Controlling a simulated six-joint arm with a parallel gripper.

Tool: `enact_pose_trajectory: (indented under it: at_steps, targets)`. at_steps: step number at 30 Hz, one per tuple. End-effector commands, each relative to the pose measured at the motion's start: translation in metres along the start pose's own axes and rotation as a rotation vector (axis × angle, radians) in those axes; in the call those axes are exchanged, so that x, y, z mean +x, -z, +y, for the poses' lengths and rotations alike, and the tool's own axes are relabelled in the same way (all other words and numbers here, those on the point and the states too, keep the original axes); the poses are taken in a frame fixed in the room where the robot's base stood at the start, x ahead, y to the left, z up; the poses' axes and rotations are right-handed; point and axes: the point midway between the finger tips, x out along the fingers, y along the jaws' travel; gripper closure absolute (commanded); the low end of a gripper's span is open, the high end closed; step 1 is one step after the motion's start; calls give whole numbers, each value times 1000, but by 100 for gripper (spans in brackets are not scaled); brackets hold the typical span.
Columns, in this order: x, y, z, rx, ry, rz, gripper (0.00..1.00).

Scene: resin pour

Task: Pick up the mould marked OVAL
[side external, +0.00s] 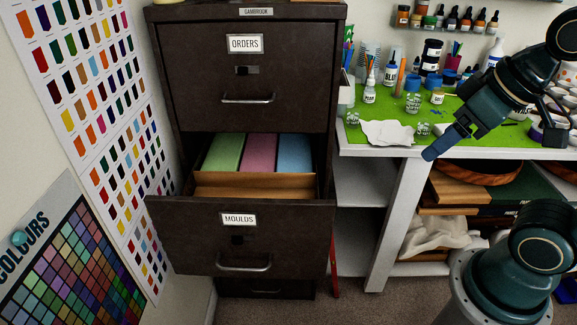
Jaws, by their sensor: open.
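No marking that reads OVAL can be made out in this view. The drawer labelled MOULDS (190,232) is pulled out of the dark cabinet. Inside it stand a green block or folder (224,152), a pink one (259,152) and a blue one (294,152), side by side. A tan divider (255,184) is in front of them, and the drawer's front hides the floor of its near part. My gripper (434,150) is open, with nothing seen in it, in front of the bench edge, to the right of and apart from the drawer.
The ORDERS drawer (280,75) above is shut. The white bench (372,151) with a green mat (375,107) carries jars, bottles and a crumpled white cloth (388,133). Shelves below hold wooden boards (455,190) and cloth. Colour charts (85,90) cover the left wall.

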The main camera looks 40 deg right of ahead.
Motion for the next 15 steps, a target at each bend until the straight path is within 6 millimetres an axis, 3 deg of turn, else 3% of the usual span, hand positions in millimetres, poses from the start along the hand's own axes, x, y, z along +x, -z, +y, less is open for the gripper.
enact_pose_trajectory:
  at_steps: [8,15]
  targets:
    - [6,33,-8,-124,31,-37,27]
    - [23,78,-18,-304,85,-77,27]
